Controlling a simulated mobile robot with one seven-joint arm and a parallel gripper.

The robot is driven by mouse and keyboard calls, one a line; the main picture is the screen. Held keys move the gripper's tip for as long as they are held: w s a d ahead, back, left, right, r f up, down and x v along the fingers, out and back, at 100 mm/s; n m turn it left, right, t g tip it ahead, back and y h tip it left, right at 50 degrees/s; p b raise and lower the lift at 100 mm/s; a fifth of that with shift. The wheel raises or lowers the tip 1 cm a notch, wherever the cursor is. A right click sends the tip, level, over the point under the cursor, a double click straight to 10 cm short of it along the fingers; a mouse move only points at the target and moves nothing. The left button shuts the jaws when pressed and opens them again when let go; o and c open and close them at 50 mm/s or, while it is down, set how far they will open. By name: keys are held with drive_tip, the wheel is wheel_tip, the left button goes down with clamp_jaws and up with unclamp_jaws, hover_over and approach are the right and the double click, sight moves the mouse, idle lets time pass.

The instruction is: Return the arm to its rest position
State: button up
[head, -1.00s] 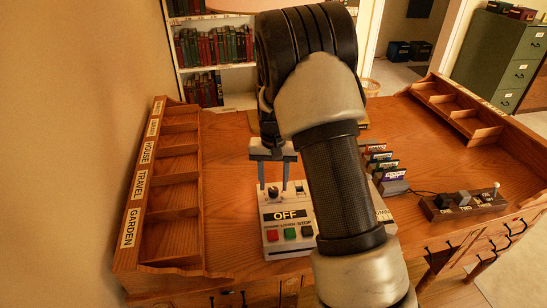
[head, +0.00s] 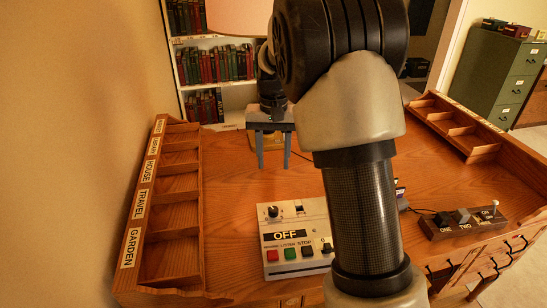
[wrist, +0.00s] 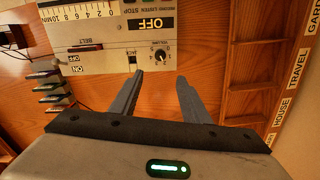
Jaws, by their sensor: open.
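My gripper (head: 272,150) is open and empty in the head view. It is raised above the desk (head: 235,185), behind the white recorder box. The recorder (head: 283,226) has an OFF display, a knob at its upper left and a row of coloured buttons. My arm hides its right part in the head view. In the wrist view my gripper's two fingers (wrist: 160,92) are spread apart. They point toward the recorder (wrist: 100,30), near its volume knob, with nothing between them.
A labelled wooden sorter (head: 170,205) lines the left edge of the desk. Another wooden tray (head: 455,125) stands at the back right. A switch block (head: 462,221) sits at the right front. A lamp shade (head: 240,17) is at the back. Coloured cards (wrist: 45,88) show beside the recorder.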

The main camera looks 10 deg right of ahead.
drive_tip(key=s+r+t+p, duration=0.2)
drive_tip(key=s+r+p, duration=0.1)
drive_tip(key=s+r, duration=0.55)
drive_tip(key=s+r+n+t+p, duration=0.1)
drive_tip(key=s+r+p, duration=0.1)
drive_tip(key=s+r, duration=0.3)
drive_tip(key=s+r+n+t+p, duration=0.2)
drive_tip(key=s+r, duration=0.3)
drive_tip(key=s, duration=0.9)
drive_tip(key=shift+s+t+p, duration=0.25)
drive_tip(key=shift+t+p, duration=0.05)
drive_tip(key=shift+p, duration=0.15)
